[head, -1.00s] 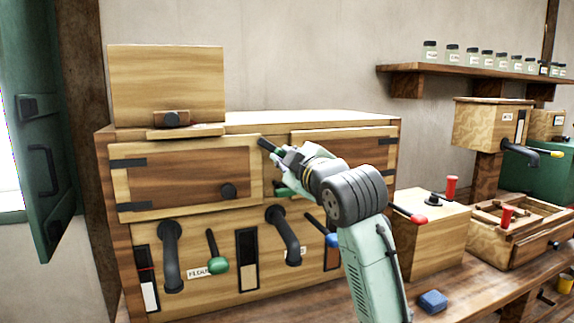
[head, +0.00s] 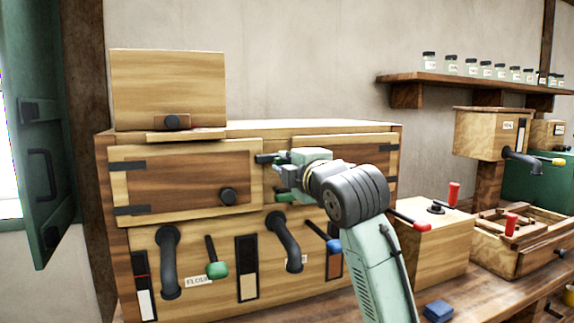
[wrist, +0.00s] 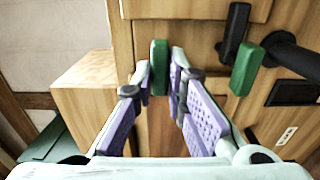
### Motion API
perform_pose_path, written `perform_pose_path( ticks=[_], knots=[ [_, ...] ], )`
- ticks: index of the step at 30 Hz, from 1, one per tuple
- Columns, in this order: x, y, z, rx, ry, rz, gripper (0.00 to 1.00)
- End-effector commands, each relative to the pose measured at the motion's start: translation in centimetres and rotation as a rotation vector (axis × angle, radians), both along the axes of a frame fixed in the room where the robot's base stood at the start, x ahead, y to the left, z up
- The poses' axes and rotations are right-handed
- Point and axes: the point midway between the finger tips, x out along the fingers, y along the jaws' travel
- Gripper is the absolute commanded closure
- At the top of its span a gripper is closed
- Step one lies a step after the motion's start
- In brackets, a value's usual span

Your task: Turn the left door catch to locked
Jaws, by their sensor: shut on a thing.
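A tall wooden cabinet has a left door (head: 185,178) and a right door (head: 340,146), both closed. My gripper (head: 281,166) is at the post between them. In the wrist view, my gripper's fingers (wrist: 163,66) are closed around a green catch handle (wrist: 160,68). Its dark end (head: 264,158) pokes out left of my gripper in the head view, by the left door's free edge. A second catch with a black bar and green handle (wrist: 246,69) sits beside it in the wrist view, lower in the head view (head: 276,197). My gripper hides much of the held catch.
Black pipes (head: 168,262) and green and blue levers (head: 216,268) stick out of the cabinet front below. A wooden box with a red-handled lever (head: 436,240) stands to the right. A green shutter (head: 40,160) hangs at the far left.

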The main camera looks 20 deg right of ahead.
Motion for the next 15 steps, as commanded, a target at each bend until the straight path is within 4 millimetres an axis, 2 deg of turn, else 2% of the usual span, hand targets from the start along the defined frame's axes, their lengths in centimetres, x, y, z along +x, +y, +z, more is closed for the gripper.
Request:
perform_pose_path(
  ticks=[13, 14, 15],
  knots=[
    [0.01, 0.02, 0.06, -0.016, -0.002, -0.001, 1.00],
    [0.01, 0.02, 0.06, -0.016, -0.002, -0.001, 0.86],
    [0.01, 0.02, 0.06, -0.015, -0.002, 0.000, 0.83]
  ],
)
